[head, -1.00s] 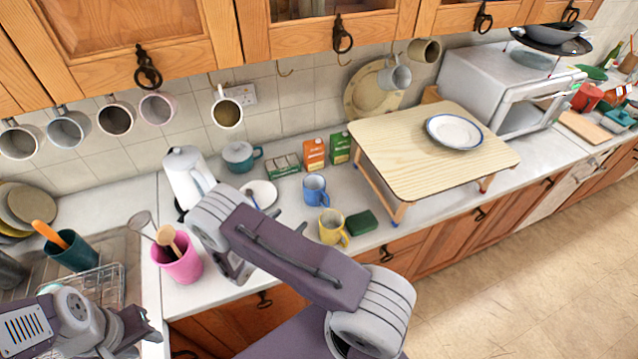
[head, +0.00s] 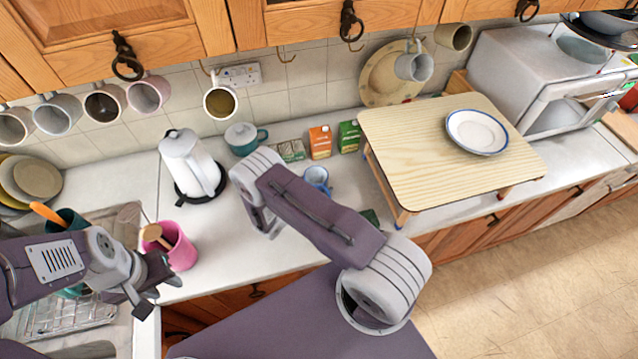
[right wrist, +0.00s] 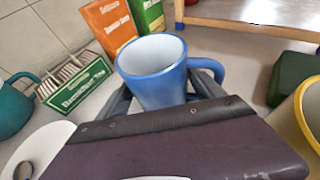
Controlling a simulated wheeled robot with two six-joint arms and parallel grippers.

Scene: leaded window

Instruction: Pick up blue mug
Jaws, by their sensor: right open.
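The blue mug (head: 317,178) stands upright on the counter in the head view, partly hidden by my right arm. In the right wrist view the blue mug (right wrist: 153,75) is close ahead, its handle to the right. My right gripper (right wrist: 165,95) is open, with one finger on each side of the mug's body; its near part is hidden behind my purple link. I cannot tell whether the fingers touch the mug. In the head view my left gripper (head: 160,292) is open and empty, in front of the pink pot.
The yellow mug (right wrist: 308,115) and a dark green block (right wrist: 294,78) are close on the right. An orange carton (right wrist: 107,25) and a green carton (right wrist: 150,14) stand behind. A wooden stand (head: 440,150) is right of the mug. A kettle (head: 190,165) and pink pot (head: 178,247) are left.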

